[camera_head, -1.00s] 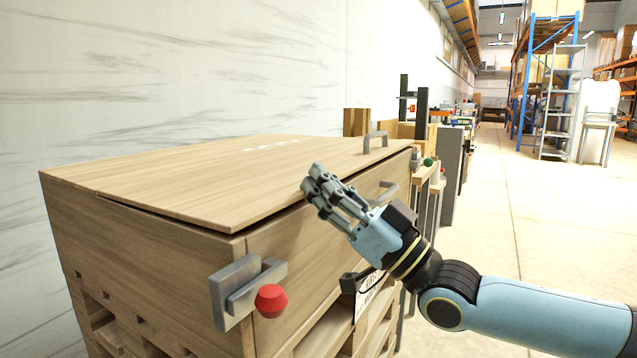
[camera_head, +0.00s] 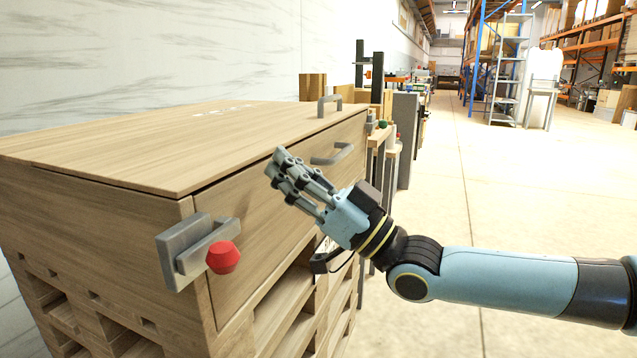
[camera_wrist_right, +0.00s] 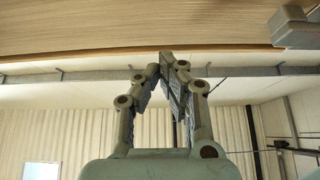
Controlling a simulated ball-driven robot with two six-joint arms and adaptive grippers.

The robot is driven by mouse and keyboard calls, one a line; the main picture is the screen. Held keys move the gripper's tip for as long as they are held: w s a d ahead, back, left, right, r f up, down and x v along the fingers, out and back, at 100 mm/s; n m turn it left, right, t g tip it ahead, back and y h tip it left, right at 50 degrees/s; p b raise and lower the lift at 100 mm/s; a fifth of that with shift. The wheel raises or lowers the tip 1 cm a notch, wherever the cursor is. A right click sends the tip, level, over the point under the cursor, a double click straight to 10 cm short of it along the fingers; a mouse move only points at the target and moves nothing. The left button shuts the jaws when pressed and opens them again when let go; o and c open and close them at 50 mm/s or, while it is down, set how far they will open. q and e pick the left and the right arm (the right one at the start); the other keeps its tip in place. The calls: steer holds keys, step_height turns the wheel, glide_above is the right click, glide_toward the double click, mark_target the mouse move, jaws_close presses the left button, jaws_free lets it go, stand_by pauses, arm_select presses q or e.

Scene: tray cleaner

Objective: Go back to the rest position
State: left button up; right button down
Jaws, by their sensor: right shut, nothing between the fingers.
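My right gripper (camera_head: 278,168) is shut and empty. It is in front of the wooden box (camera_head: 255,230), near the top edge of its front panel, and I cannot tell whether it touches the panel. In the right wrist view the fingertips (camera_wrist_right: 167,58) meet just below a wooden edge (camera_wrist_right: 120,30). My right arm reaches in from the right side of the head view. My left gripper does not show.
The box has a flat lid (camera_head: 150,145) with a grey handle (camera_head: 330,105), a front handle (camera_head: 332,155), and a grey latch with a red knob (camera_head: 223,258). It stands on pallets (camera_head: 285,335). Shelving (camera_head: 510,65) is far back. Floor at the right is clear.

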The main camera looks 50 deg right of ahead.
steer(key=v, duration=0.9)
steer(key=shift+s+r, duration=0.25)
steer(key=shift+s, duration=0.2)
steer(key=shift+w+d, duration=0.1)
